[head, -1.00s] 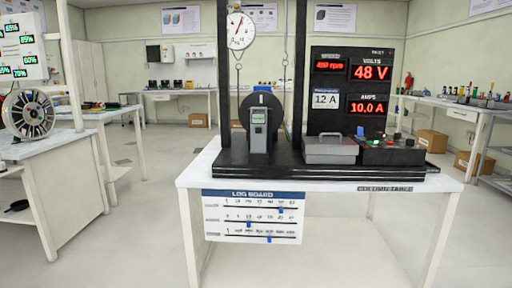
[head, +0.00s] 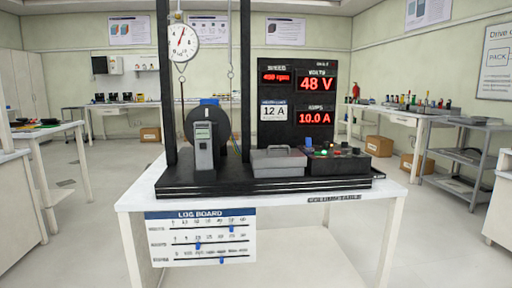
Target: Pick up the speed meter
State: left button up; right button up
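A grey handheld meter with a small greenish screen, which looks like the speed meter (head: 204,148), stands upright on the black rig base (head: 250,185) in the head view. It is in front of a dark round wheel (head: 228,125) and hides part of it. The rig stands on a white table (head: 135,198) straight ahead. Neither of my grippers shows in the head view.
A grey lidded box (head: 278,162) and a black control box (head: 338,163) stand right of the meter. Behind them is a black display panel (head: 283,88). A dial scale (head: 183,43) hangs above. A log board (head: 200,238) hangs at the table front. Floor is clear in front.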

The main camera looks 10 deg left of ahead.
aim_at(203, 130)
jog(key=z, duration=0.25)
jog(key=i, duration=1.1)
jog(key=u, duration=0.2)
